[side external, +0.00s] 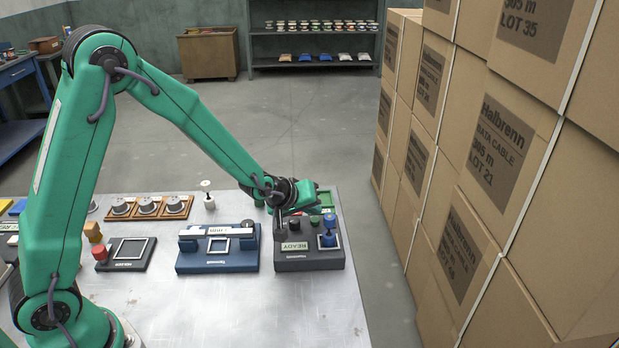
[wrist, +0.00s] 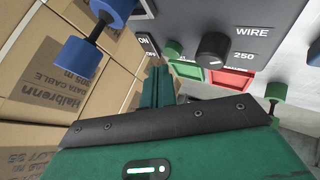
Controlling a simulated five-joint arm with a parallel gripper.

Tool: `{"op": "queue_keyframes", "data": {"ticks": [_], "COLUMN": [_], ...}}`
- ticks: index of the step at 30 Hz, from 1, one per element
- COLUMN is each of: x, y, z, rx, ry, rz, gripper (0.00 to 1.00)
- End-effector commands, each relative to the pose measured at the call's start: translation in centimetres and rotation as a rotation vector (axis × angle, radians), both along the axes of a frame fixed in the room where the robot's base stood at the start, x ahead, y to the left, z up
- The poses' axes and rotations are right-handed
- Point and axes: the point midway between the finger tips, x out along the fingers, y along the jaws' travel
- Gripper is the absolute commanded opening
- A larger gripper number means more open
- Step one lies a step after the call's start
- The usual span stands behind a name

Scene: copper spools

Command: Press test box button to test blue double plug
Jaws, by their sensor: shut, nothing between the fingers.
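The dark grey test box (side external: 309,262) sits at the right end of the table with a READY label on its near side. The blue double plug (side external: 328,232) stands upright on its right part. It also shows at the upper left of the wrist view (wrist: 78,58), as two blue ends joined by a dark rod. My gripper (side external: 310,198) is low at the box's far side. In the wrist view its green fingers (wrist: 157,80) are shut and empty, pointing towards the panel (wrist: 262,18) with its black knob and ON/OFF marking. I cannot tell whether they touch the box or its button.
A blue fixture (side external: 217,262) and a black fixture with a red button (side external: 126,254) stand left of the box. Brown spool racks (side external: 148,208) are behind. Stacked cartons (side external: 480,170) rise beyond the right table edge. The front table area is clear.

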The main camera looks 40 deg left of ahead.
Motion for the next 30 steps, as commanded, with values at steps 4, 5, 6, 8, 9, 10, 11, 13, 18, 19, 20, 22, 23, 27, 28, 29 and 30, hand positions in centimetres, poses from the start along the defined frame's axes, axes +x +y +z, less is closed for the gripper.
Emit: {"op": "queue_keyframes", "data": {"ticks": [4, 5, 6, 8, 9, 10, 11, 13, 18, 19, 20, 22, 23, 27, 28, 29, 30], "x": [-0.01, 0.0, -0.01, -0.01, -0.01, -0.02, -0.01, -0.01, 0.0, 0.0, 0.0, 0.0, 0.0, 0.0, 0.01, 0.0, 0.0], "y": [0.01, 0.01, 0.02, 0.04, 0.05, 0.05, 0.07, 0.09, 0.11, 0.11, 0.1, 0.1, 0.1, 0.1, 0.1, 0.1, 0.1], "z": [-0.06, -0.1, -0.18, -0.33, -0.44, -0.52, -0.61, -0.75, -0.86, -0.86, -0.85, -0.85, -0.85, -0.87, -0.88, -0.9, -0.91], "rx": [0.0, 0.0, 0.001, 0.001, 0.001, 0.001, 0.001, 0.001, 0.001, 0.001, 0.001, 0.001, 0.001, 0.001, 0.001, 0.001, 0.001], "ry": [0.0, 0.0, 0.001, 0.001, 0.001, 0.001, 0.001, 0.001, 0.0, 0.0, 0.0, 0.0, 0.0, 0.0, 0.0, 0.0, 0.0], "rz": [0.0, 0.0, 0.0, 0.0, 0.0, 0.0, 0.001, 0.001, 0.001, 0.001, 0.001, 0.001, 0.001, 0.001, 0.001, 0.001, 0.001], "gripper": [0.0, 0.0, 0.0, 0.0, 0.0, 0.0, 0.0, 0.0, 0.0, 0.0, 0.0, 0.0, 0.0, 0.0, 0.0, 0.0, 0.0]}}
